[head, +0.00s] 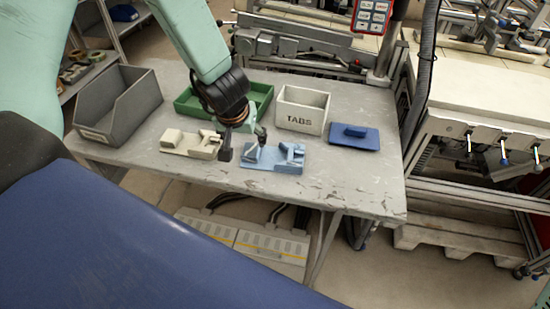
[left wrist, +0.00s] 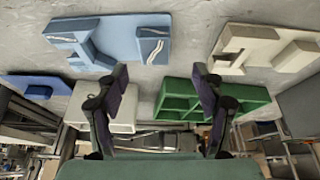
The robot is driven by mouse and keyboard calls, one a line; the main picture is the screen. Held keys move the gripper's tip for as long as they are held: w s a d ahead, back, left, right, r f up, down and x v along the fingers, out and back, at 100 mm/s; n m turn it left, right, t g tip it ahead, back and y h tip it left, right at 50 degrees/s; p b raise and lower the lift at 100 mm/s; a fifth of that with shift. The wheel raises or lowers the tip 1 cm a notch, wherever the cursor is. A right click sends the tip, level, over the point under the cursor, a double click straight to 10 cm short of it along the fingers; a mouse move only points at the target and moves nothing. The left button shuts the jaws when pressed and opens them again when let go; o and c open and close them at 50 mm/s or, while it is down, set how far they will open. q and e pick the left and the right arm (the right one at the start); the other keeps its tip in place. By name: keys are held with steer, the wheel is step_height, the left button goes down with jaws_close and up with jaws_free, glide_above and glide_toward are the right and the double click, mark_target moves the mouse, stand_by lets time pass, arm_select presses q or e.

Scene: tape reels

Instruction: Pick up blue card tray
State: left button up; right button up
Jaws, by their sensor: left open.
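A light blue tray (head: 258,165) with raised, slotted blocks lies flat on the grey table near its front edge. It also shows at the upper left of the left wrist view (left wrist: 118,30), flipped over. My left gripper (head: 241,143) is open and empty, just left of and above this tray in the head view. In the left wrist view my two fingers (left wrist: 160,82) stand wide apart with nothing between them. A darker blue plate with a raised grip (head: 366,142) lies to the right. My right gripper is not in view.
A cream slotted tray (head: 202,151) lies left of my gripper. Behind stand a green divided tray (head: 262,95), a white box marked TABS (head: 301,117) and a tall grey bin (head: 125,103). The table's (head: 340,185) front right is clear.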

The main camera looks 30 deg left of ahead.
mark_target(251, 150)
arm_select(q)
steer(key=shift+w+f, duration=0.2)
steer(key=shift+f, duration=0.3)
steer(key=shift+w+d+f, duration=0.15)
steer(key=shift+w+d, duration=0.05)
steer(key=shift+d, duration=0.05)
steer(key=b+x, duration=0.1)
steer(key=x, duration=0.1)
steer(key=b+x, duration=0.2)
steer(key=shift+s+d+f, duration=0.1)
steer(key=shift+s+f, duration=0.05)
steer(key=shift+s, duration=0.05)
steer(key=shift+w+f, duration=0.15)
steer(key=shift+f, duration=0.1)
steer(key=shift+w+d, duration=0.1)
steer(key=shift+w, duration=0.05)
steer(key=shift+c, duration=0.3)
steer(key=shift+r, duration=0.1)
steer(key=shift+c, duration=0.8)
steer(key=shift+a, duration=0.2)
steer(key=c, duration=0.4)
steer(key=shift+d, duration=0.2)
steer(key=c, duration=0.5)
steer(key=shift+c, duration=0.8)
steer(key=shift+a, duration=0.1)
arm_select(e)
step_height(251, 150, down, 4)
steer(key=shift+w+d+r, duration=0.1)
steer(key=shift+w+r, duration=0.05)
